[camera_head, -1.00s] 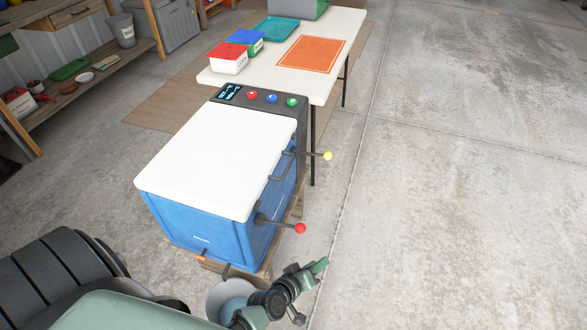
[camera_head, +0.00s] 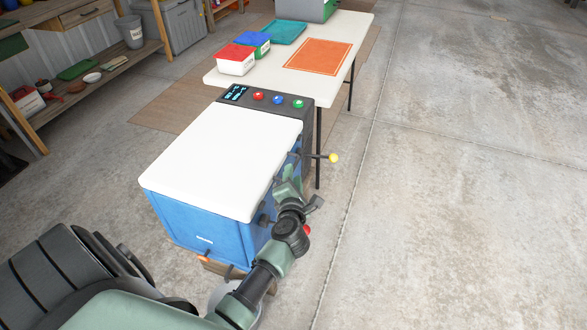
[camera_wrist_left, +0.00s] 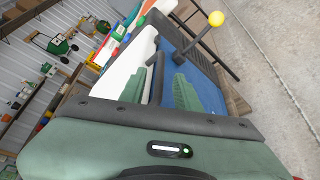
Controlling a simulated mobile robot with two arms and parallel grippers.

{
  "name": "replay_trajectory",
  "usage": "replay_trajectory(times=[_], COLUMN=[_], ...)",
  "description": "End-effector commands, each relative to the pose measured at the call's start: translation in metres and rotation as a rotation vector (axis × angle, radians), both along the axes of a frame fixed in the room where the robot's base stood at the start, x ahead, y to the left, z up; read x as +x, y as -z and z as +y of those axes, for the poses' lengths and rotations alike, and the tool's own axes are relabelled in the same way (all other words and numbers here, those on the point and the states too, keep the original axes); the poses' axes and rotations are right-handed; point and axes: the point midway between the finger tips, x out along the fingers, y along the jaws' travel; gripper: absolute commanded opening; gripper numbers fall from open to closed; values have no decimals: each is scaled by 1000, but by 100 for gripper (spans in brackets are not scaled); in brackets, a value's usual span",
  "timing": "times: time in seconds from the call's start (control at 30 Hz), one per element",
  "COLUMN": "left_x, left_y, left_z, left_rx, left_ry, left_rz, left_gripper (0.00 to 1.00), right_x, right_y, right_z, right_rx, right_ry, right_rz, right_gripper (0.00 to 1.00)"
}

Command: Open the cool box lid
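The cool box (camera_head: 200,225) is blue with a white lid (camera_head: 220,155), which lies shut on top. A dark bar handle (camera_wrist_left: 157,77) runs along the lid's edge on the box's right side; in the head view my gripper partly covers it. My left gripper (camera_head: 285,178) is at this side, close to the handle. In the left wrist view its two green fingers (camera_wrist_left: 160,90) are apart, and the handle shows in the gap between them, beyond or between the tips. I cannot tell whether they touch it. My right gripper is not in view.
A lever with a yellow knob (camera_head: 333,158) sticks out right of the box, and a red knob (camera_head: 307,230) is mostly behind my arm. A control panel (camera_head: 265,98) and white table (camera_head: 330,75) stand behind. The concrete floor (camera_head: 460,200) to the right is clear.

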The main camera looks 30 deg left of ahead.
Motion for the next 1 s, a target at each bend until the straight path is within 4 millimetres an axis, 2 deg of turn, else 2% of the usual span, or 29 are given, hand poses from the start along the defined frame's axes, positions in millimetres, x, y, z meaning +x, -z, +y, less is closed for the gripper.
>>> replay_trajectory(times=[0.1,0.3,0.63,0.67,0.7,0.77,1.0], left_x=[17,35,39,39,39,39,39], left_y=[5,10,10,10,10,10,10], left_z=[11,22,25,25,24,24,24], left_rx=[4,2,3,3,3,3,3], left_ry=[0,2,2,2,2,3,3], left_rz=[0,0,0,0,0,0,0], left_gripper=[32,32,32,27,16,0,0], right_x=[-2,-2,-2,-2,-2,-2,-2], right_y=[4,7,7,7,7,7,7], right_z=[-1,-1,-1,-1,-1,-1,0], right_rx=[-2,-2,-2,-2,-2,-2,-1], right_ry=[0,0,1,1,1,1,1], right_rz=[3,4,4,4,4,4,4], right_gripper=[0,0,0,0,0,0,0])
